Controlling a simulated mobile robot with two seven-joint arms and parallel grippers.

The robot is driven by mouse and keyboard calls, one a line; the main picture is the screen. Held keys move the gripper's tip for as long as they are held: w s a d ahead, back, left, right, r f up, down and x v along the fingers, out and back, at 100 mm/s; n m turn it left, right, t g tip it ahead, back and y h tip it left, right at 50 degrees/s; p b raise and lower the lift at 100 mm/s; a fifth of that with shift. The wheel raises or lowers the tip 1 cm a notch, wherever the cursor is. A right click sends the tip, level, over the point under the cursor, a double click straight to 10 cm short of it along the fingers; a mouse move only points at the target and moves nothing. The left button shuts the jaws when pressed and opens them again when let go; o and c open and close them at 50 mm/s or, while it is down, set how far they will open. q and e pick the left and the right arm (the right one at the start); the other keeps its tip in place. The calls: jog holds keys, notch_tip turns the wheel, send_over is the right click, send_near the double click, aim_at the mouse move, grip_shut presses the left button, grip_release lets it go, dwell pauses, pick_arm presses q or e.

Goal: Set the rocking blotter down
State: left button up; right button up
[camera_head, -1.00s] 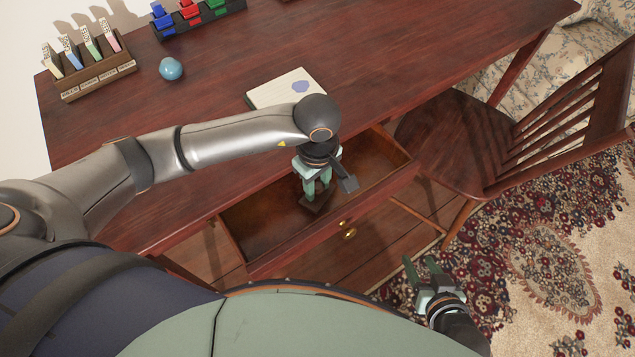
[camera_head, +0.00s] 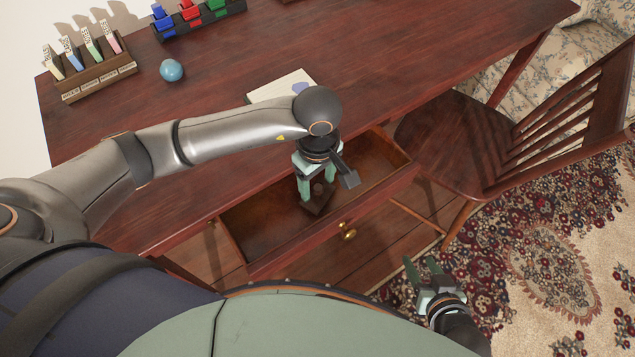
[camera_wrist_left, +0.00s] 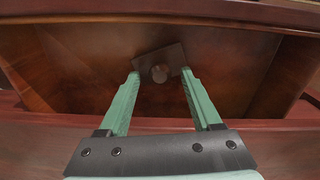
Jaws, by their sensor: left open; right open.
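The rocking blotter (camera_head: 318,196) is a small dark brown block with a round knob on top. It sits inside the open desk drawer (camera_head: 262,228). In the left wrist view the blotter (camera_wrist_left: 161,66) lies on the drawer floor, turned a little, its knob between my fingers. My left gripper (camera_head: 316,196) is open, with its fingers pointing down on either side of the blotter; in the left wrist view the left gripper (camera_wrist_left: 160,82) shows a gap on both sides of the knob. My right gripper (camera_head: 422,268) is open and empty, low in front of the desk.
The desk top (camera_head: 400,65) holds a paper pad (camera_head: 283,86), a blue ball (camera_head: 171,70), a stamp rack (camera_head: 96,72) and a black holder (camera_head: 200,18) with coloured items. A wooden chair (camera_head: 480,145) stands at the right. The drawer is otherwise clear.

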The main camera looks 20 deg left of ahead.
aim_at(318, 187)
pick_arm(q)
notch_tip(318, 187, up, 10)
jog(key=p, duration=0.1)
jog(key=shift+r, duration=0.15)
